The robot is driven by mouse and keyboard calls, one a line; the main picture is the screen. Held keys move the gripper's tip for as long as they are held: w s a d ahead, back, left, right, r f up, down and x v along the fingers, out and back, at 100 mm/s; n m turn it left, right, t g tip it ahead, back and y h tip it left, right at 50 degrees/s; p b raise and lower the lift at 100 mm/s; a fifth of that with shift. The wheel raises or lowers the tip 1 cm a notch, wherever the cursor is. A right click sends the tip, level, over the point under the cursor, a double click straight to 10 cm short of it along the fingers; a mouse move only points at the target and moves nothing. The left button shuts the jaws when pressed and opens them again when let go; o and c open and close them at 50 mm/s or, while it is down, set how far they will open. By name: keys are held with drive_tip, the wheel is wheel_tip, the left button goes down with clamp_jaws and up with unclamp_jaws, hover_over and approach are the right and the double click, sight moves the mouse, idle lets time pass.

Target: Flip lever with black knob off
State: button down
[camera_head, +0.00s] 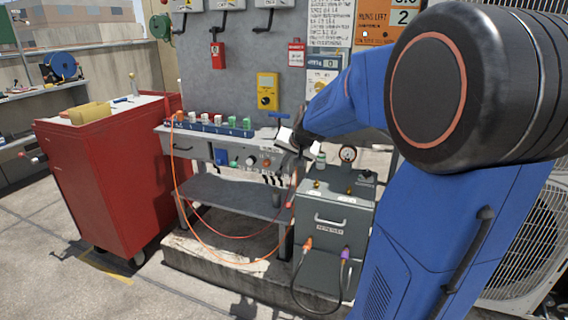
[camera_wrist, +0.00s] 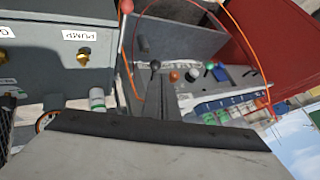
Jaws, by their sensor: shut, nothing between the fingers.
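A small black ball knob (camera_wrist: 155,65) shows in the wrist view, just beyond the tips of my gripper (camera_wrist: 154,92). Its lever's shaft is mostly hidden behind the fingers, and I cannot tell whether they touch. In the head view my gripper (camera_head: 288,142) is at the right end of the grey workbench (camera_head: 196,146), close to its front panel. The fingers look closed together and empty. I cannot make out the black knob clearly in the head view, where the gripper and arm cover that area.
A red ball knob (camera_wrist: 126,6) is near the black one. An orange knob (camera_head: 266,162) is on the bench front. A grey cabinet (camera_head: 322,235) with a gauge (camera_head: 348,153) stands right of the bench. An orange hose (camera_head: 205,240) loops below. A red tool cabinet (camera_head: 95,185) stands left.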

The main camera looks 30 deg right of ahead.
drive_tip(key=shift+s+a+r, duration=0.25)
drive_tip(key=shift+s+r, duration=0.25)
drive_tip(key=shift+s, duration=0.25)
drive_tip(key=shift+s+a+r, duration=0.25)
drive_tip(key=shift+s+r, duration=0.3)
drive_tip(key=shift+s, duration=0.25)
drive_tip(key=shift+s+a+r, duration=0.25)
drive_tip(key=shift+s+r, duration=0.25)
drive_tip(key=shift+s, duration=0.25)
drive_tip(key=s+a+f+n+g+y, duration=0.15)
drive_tip(key=s+a+n, duration=0.35)
drive_tip(key=s+a, duration=0.8)
drive_tip(key=s+a+f+n+g, duration=0.1)
drive_tip(key=s+f+n, duration=0.1)
drive_tip(key=s, duration=0.6)
drive_tip(key=s+a+f+n+g, duration=0.1)
drive_tip(key=s+f, duration=0.3)
drive_tip(key=s, duration=0.4)
drive_tip(key=shift+s+a+n, duration=0.3)
drive_tip(key=shift+a+n, duration=0.1)
drive_tip(key=shift+a, duration=0.2)
